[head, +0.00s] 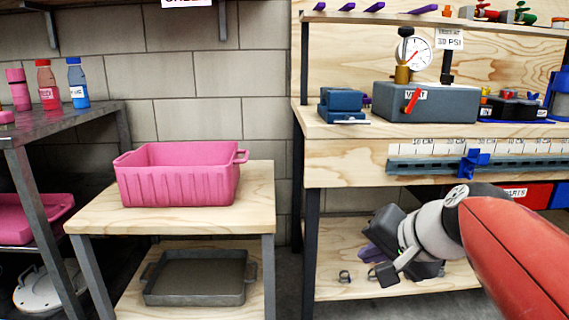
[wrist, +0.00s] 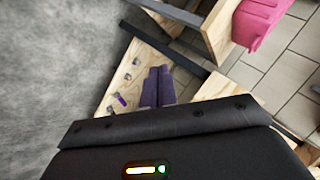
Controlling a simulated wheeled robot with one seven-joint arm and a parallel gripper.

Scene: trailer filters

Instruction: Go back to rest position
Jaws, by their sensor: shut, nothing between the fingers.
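My gripper (head: 372,254) hangs low in front of the right-hand workbench in the head view, at the end of my arm. Its purple fingers (wrist: 159,84) lie side by side in the wrist view, shut with nothing between them. It is over the bench's lower wooden shelf (head: 330,262) and clear of the pink bin. How far the fingertips are above the shelf is hard to tell.
A pink bin (head: 178,188) stands on a small wooden table (head: 250,205), with a grey tray (head: 198,284) below. The workbench (head: 345,150) holds a gauge unit (head: 428,103). Small clips (head: 344,276) lie on its lower shelf. Bottles (head: 47,88) stand on the left rack.

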